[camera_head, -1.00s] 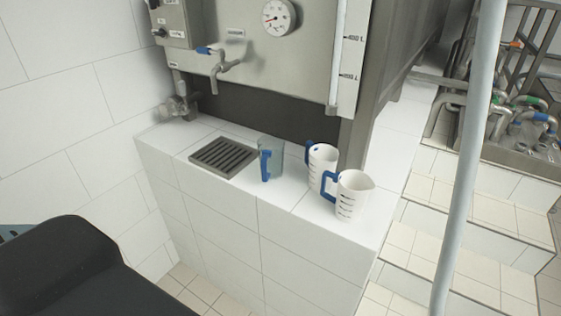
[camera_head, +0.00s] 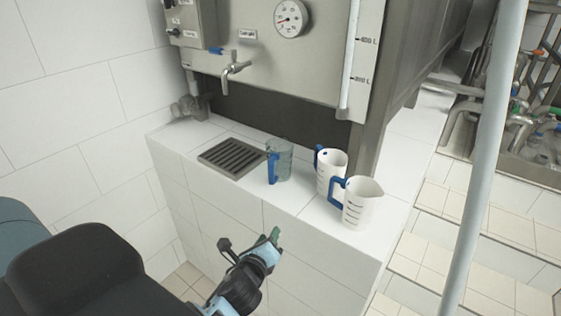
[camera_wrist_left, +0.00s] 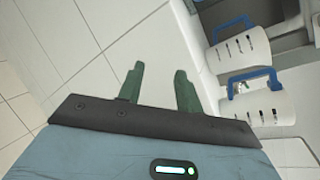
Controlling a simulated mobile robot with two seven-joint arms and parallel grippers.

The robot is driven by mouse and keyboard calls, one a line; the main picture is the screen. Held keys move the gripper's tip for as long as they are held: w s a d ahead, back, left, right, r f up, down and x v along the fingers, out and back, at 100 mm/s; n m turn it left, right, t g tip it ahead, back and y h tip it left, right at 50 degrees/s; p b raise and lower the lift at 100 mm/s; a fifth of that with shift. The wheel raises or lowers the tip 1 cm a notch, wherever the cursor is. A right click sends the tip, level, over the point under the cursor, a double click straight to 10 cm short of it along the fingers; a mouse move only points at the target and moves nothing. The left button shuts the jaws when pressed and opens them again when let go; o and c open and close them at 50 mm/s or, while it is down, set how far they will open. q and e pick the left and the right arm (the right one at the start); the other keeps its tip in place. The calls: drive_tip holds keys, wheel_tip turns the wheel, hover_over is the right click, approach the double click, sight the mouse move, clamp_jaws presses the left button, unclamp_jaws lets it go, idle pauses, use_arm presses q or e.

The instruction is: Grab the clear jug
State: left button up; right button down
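The clear jug (camera_head: 283,160), bluish and see-through with a blue handle on its left, stands upright on the white tiled ledge, right of the drain grate. Two white jugs with blue handles stand to its right, a rear one (camera_head: 331,170) and a front one (camera_head: 360,203). My left gripper (camera_head: 275,237) is in front of the ledge, below and apart from the clear jug. In the left wrist view its two green fingers (camera_wrist_left: 158,82) are spread with nothing between them. Two pale jugs with blue handles show at the right there. My right gripper is out of view.
A dark slotted drain grate (camera_head: 232,158) lies under a metal tap (camera_head: 234,68) on the steel tank. A pale vertical pipe (camera_head: 484,150) stands in the right foreground. The ledge's front edge lies between my left gripper and the jugs.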

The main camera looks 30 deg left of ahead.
sight(271, 172)
use_arm(q)
drive_tip(key=w+a+r+m+t+y, duration=0.1)
drive_tip(key=w+a+r+m+y, duration=0.15)
drive_tip(key=r, duration=0.35)
drive_tip(key=w+a+r+m+t+y, duration=0.1)
drive_tip(key=w+a+r+m, duration=0.1)
drive_tip(key=w+r+m, duration=0.25)
drive_tip(key=shift+b+x, duration=0.3)
drive_tip(key=shift+x, duration=3.25)
drive_tip(key=shift+d, duration=0.1)
drive_tip(key=shift+r, duration=0.1)
clamp_jaws()
